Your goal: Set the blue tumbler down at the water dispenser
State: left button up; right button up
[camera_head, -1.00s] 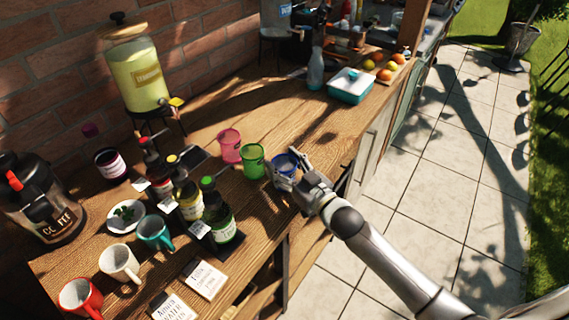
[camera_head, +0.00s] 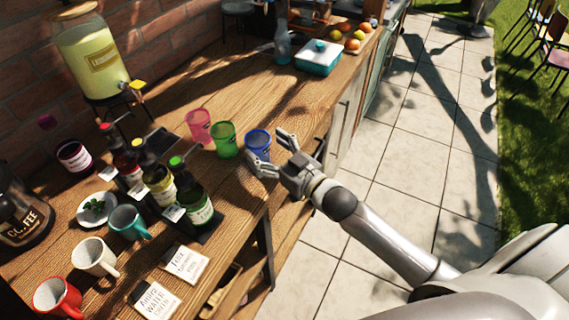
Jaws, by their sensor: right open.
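The blue tumbler (camera_head: 259,145) stands upright on the wooden table near its right edge, in line with a green tumbler (camera_head: 223,140) and a pink tumbler (camera_head: 199,127). My right gripper (camera_head: 269,151) is open, its fingers spread at the right and front of the blue tumbler. I cannot tell whether a finger touches it. A dispenser with yellow liquid (camera_head: 93,55) stands on a black stand at the back left. At the top edge, only a dark stand (camera_head: 238,9) shows; what it bears is cut off. My left gripper is not in view.
Syrup bottles (camera_head: 191,196), mugs (camera_head: 95,256), cards (camera_head: 185,262) and a coffee container (camera_head: 20,210) crowd the near left. A clear bottle (camera_head: 282,44), a teal box (camera_head: 319,57) and fruit (camera_head: 352,44) stand at the back. The wood behind the tumblers is mostly clear.

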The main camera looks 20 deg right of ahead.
aim_at(266, 151)
jog(key=shift+o, duration=0.5)
jog(key=b+v, duration=0.1)
jog(key=v, duration=0.5)
jog(key=shift+s, duration=0.25)
jog(key=shift+m, duration=0.5)
jog(key=b+x, duration=0.1)
jog(key=x, duration=0.1)
jog(key=b+x, duration=0.1)
jog(key=x, duration=0.1)
jog(key=shift+w+d, duration=0.1)
jog(key=shift+d, duration=0.15)
jog(key=shift+f+p+x, duration=0.2)
jog(key=shift+p+x, duration=0.05)
jog(key=shift+x, duration=1.25)
jog(key=shift+f+p+x, duration=0.2)
jog(key=shift+f+x, duration=0.05)
jog(key=shift+x, duration=1.25)
jog(key=shift+a, duration=0.15)
jog(key=c, duration=1.2)
jog(key=shift+r, duration=0.1)
